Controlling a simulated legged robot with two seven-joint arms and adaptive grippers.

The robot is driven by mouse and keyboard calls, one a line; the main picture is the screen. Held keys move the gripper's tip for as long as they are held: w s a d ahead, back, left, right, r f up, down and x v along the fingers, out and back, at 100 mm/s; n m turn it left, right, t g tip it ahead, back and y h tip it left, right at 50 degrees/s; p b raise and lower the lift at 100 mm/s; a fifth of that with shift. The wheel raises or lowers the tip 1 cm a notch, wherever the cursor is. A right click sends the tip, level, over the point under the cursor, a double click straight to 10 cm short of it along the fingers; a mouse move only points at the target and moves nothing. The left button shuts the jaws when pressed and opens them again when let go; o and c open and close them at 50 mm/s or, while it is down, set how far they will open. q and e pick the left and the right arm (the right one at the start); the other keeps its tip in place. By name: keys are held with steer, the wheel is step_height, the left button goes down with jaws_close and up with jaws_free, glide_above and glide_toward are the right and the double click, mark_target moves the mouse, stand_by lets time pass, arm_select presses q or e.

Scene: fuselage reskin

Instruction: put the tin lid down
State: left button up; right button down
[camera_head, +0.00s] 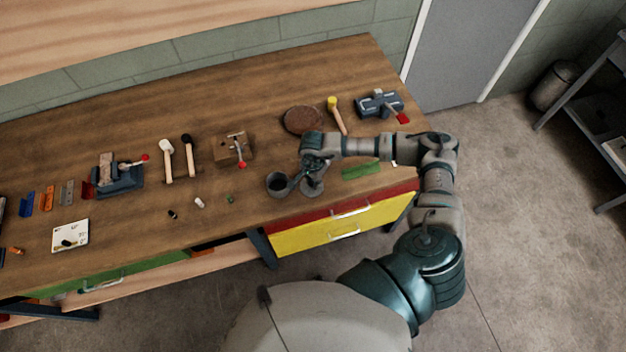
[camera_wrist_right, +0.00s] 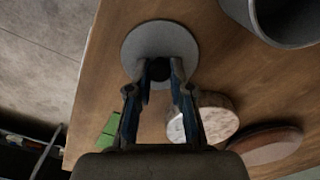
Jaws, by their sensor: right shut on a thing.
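The tin lid (camera_wrist_right: 158,40) is a grey disc with a dark knob. My right gripper (camera_wrist_right: 160,80) is shut on that knob in the right wrist view. In the head view the right gripper (camera_head: 309,172) is over the lid (camera_head: 313,189), which is partly hidden by the fingers. I cannot tell whether the lid touches the bench or hangs just above it. The open grey tin (camera_head: 277,184) stands just left of the lid; its rim also shows in the wrist view (camera_wrist_right: 258,22). My left gripper is not in view.
A brown round disc (camera_head: 303,120) lies behind the gripper. A pale round block (camera_wrist_right: 213,118) shows in the wrist view. A green strip (camera_head: 360,171) lies right of the lid. A wooden block with a red-knobbed clamp (camera_head: 232,148) stands left. Bare bench lies between tools.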

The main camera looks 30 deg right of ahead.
mark_target(311, 182)
steer(key=c, duration=1.2)
jaws_free()
steer(key=shift+c, duration=0.2)
steer(key=shift+o, duration=0.9)
steer(key=shift+a, duration=0.1)
steer(key=shift+a+r, duration=0.1)
steer(key=shift+a, duration=0.4)
steer(key=shift+r, duration=0.2)
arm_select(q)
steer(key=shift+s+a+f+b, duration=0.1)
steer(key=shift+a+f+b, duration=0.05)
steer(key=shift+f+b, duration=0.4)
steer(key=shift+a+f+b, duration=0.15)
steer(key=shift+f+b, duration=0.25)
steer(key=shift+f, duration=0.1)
arm_select(e)
step_height(311, 182, up, 12)
steer(key=shift+f, duration=0.2)
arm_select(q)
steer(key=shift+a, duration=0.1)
arm_select(e)
steer(key=shift+d, duration=0.25)
